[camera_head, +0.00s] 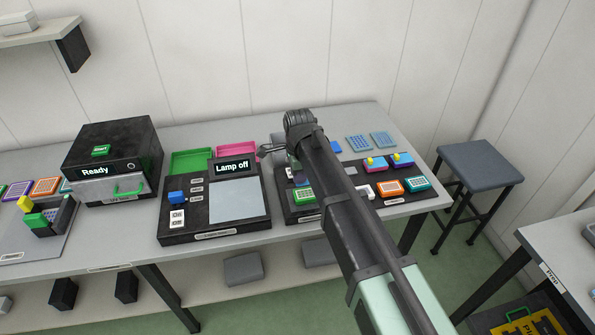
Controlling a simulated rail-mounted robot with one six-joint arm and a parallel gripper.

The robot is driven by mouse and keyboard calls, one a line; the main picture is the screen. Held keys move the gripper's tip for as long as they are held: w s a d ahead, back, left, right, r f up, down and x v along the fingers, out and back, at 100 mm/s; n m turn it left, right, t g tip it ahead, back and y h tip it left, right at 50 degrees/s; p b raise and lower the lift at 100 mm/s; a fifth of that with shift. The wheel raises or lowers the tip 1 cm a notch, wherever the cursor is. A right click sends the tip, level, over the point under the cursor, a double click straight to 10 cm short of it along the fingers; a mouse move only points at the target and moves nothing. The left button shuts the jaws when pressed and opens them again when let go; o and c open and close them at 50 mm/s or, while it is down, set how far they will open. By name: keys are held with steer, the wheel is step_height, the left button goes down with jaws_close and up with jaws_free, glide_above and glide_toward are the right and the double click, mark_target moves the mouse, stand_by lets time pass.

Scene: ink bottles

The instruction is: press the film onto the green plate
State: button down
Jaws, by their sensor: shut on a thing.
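The green plate (304,196) has a pale grid face and lies at the left of the front row on a black rack (327,209). My gripper (268,150) is above the table behind the lamp panel, left of my arm's dark wrist and to the back left of the green plate. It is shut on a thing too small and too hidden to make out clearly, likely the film. My arm crosses the rack and hides part of it just right of the green plate. Blue patterned sheets (358,143) lie flat at the back of the table.
A "Lamp off" panel (238,200) and a black "Ready" box (113,158) stand left. Green (190,160) and pink trays are behind the panel. A stool (480,163) stands right.

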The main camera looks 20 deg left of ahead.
mark_target(299, 195)
steer(key=shift+f+b, duration=2.75)
steer(key=shift+f, duration=0.25)
steer(key=shift+f, duration=0.25)
steer(key=shift+c, duration=1.1)
jaws_free()
steer(key=shift+r, duration=0.1)
step_height(299, 195, up, 7)
steer(key=p, duration=0.6)
steer(key=shift+p, duration=0.3)
